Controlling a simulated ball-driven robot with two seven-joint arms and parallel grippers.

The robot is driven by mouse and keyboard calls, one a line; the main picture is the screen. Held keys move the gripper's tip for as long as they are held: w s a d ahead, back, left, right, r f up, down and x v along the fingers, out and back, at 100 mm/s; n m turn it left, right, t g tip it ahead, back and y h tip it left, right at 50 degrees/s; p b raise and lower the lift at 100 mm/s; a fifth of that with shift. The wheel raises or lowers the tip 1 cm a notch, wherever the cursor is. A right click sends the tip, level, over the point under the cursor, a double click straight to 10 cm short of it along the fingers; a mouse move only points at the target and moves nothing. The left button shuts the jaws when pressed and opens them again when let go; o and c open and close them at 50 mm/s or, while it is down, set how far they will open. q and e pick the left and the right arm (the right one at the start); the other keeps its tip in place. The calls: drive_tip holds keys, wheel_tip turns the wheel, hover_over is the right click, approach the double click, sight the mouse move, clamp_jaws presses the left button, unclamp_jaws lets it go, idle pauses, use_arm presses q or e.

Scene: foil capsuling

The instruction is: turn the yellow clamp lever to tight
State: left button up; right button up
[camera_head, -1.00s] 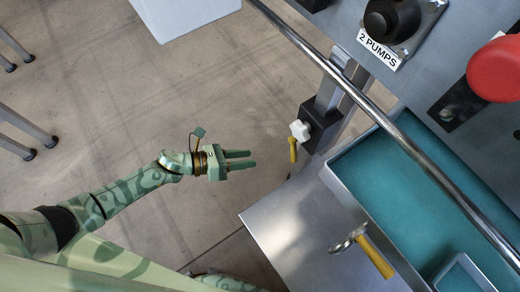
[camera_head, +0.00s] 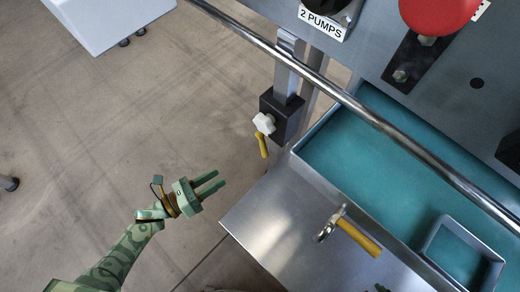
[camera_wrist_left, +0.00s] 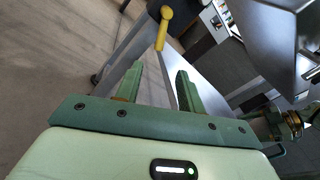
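A yellow lever (camera_head: 262,144) hangs from a white knob (camera_head: 264,123) on a black clamp block (camera_head: 283,116) around a metal post. It points down, slightly tilted. In the left wrist view the lever (camera_wrist_left: 163,28) is ahead of and above the fingers. My left gripper (camera_head: 217,181) is open and empty, below and left of the lever, apart from it. Its spread fingers also show in the left wrist view (camera_wrist_left: 160,72). A small dark green piece, perhaps my right gripper (camera_head: 380,288), shows at the bottom edge; its fingers cannot be made out.
A second yellow-handled metal piece (camera_head: 357,236) is on the steel table (camera_head: 270,217), right of my left gripper. A teal-lined tray (camera_head: 312,178) and a chrome rail (camera_head: 330,89) lie beyond. The floor around the left gripper is clear.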

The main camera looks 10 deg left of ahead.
sight(264, 145)
drive_tip(key=shift+m+t+y, duration=0.4)
drive_tip(key=shift+t+y, duration=0.2)
drive_tip(key=shift+t, duration=0.1)
drive_tip(key=w+a+b, duration=0.1)
drive_tip(key=w+a+r+b, duration=0.1)
drive_tip(key=w, duration=0.1)
drive_tip(key=shift+w+a+r, duration=0.1)
drive_tip(key=shift+w+a, duration=0.15)
drive_tip(key=shift+a, duration=0.15)
drive_tip(key=shift+w+a+r+b, duration=0.15)
drive_tip(key=shift+r+b, duration=0.05)
drive_tip(key=shift+b, duration=0.15)
use_arm(q)
drive_tip(key=x, duration=1.5)
drive_tip(key=shift+w+d, duration=0.25)
drive_tip(key=shift+w, duration=0.1)
use_arm(e)
drive_tip(key=shift+a+r, duration=0.2)
drive_tip(key=shift+r, duration=0.05)
use_arm(q)
drive_tip(key=shift+r, duration=0.1)
clamp_jaws()
use_arm(e)
drive_tip(key=shift+f, duration=0.1)
